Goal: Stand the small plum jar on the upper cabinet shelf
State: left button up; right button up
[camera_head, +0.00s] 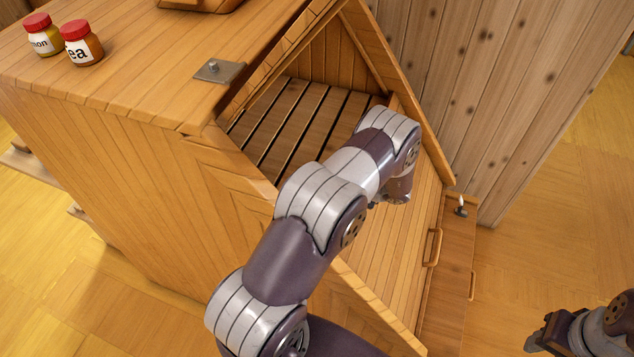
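No jar that I can make out as the small plum jar shows in this view. The wooden cabinet (120,150) has an open front, and a slatted shelf (290,115) shows inside it near the top. My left arm reaches across the opening, with its wrist at the right side of the cabinet. My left gripper (373,203) is almost wholly hidden behind the wrist, so its fingers and any held thing cannot be made out. My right gripper (541,334) is at the bottom right, low over the floor and away from the cabinet; its finger gap is unclear.
Two red-lidded jars, one with a yellow body (43,40) and one labelled "ea" (83,50), stand on the cabinet top. A metal plate (218,71) lies near its edge. A wooden panel with a handle (432,247) and a small dark fitting (461,208) are at the right.

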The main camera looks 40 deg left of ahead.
pick_arm(q)
jog(key=shift+f, duration=0.35)
dwell(0.4)
jog(key=o, duration=1.4)
jog(key=shift+v, duration=4)
